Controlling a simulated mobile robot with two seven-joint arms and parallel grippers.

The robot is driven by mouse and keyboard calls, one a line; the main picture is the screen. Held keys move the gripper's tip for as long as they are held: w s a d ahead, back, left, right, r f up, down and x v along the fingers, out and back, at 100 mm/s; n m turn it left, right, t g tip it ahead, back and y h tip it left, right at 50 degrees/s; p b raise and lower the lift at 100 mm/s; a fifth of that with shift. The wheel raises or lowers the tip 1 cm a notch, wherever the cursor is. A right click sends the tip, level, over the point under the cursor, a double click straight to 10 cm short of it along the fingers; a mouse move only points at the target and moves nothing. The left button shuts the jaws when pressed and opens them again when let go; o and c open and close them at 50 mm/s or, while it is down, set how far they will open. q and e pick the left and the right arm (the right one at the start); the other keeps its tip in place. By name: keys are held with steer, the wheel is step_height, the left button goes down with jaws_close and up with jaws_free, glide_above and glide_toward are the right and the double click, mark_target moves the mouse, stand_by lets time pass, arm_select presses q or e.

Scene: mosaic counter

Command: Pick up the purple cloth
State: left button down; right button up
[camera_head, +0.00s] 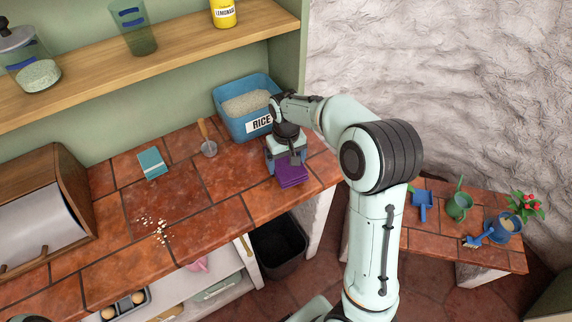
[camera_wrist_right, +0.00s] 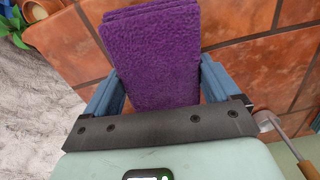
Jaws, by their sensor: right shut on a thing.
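The purple cloth (camera_head: 291,172) is a folded rectangle at the right end of the tiled counter in the head view. In the right wrist view the purple cloth (camera_wrist_right: 155,55) fills the space between the two blue-grey fingers. My right gripper (camera_head: 287,160) points down at the counter and is shut on the cloth; in the right wrist view the gripper (camera_wrist_right: 160,85) has a finger at each side of it. Whether the cloth touches the tiles is hard to tell. My left gripper is not in view.
A blue rice bin (camera_head: 233,122) stands just behind my right gripper. A scoop (camera_head: 208,144) and a teal cloth (camera_head: 152,163) lie to the left, with crumbs (camera_head: 157,228) near the front. A dark bin (camera_head: 279,245) stands below the counter edge. A wooden shelf (camera_head: 160,65) runs above.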

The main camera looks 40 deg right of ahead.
mark_target(286, 161)
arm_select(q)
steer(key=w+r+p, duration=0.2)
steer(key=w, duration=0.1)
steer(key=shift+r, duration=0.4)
arm_select(e)
step_height(286, 161, up, 17)
steer(key=shift+f, duration=0.1)
steer(key=shift+o, duration=0.6)
steer(key=shift+w, duration=0.1)
